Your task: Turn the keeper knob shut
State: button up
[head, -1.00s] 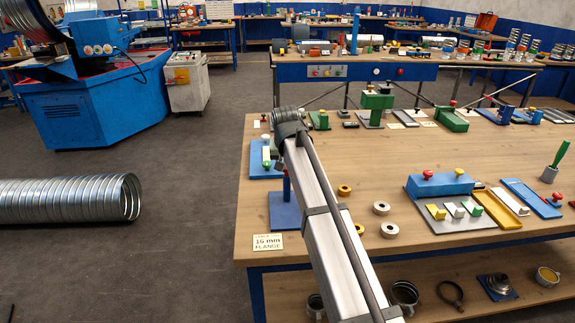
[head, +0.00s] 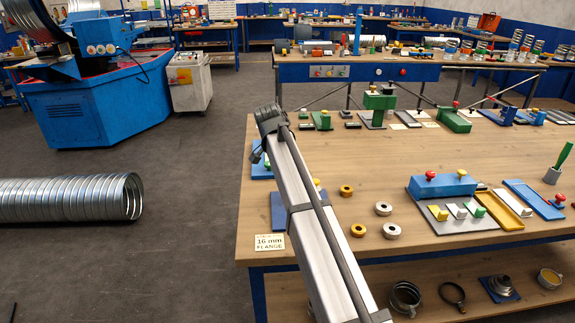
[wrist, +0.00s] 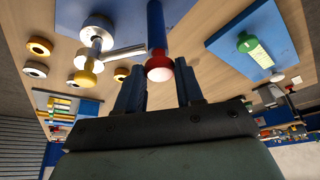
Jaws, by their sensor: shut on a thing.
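In the wrist view a blue post (wrist: 156,28) ends in a round red knob (wrist: 160,68). My gripper (wrist: 158,76) has one finger on each side of this knob and is shut on it; the exact contact is hard to see. Beside the post, a silver stub with a yellow knob (wrist: 85,79) and a silver bar stand on the same blue plate (wrist: 125,14). In the head view the blue plate (head: 278,212) shows at the table's left edge, but my arm hides the post, the red knob and my gripper.
A blue panel with a green knob (wrist: 247,43) lies to the right in the wrist view. Loose yellow and silver rings (head: 383,208) lie right of my arm on the table.

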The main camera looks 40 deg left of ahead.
dwell(0.4)
jog(key=o, duration=1)
jog(key=shift+o, duration=0.2)
jog(key=v, duration=1.3)
jog(key=shift+s+r, duration=0.15)
jog(key=shift+r, duration=0.2)
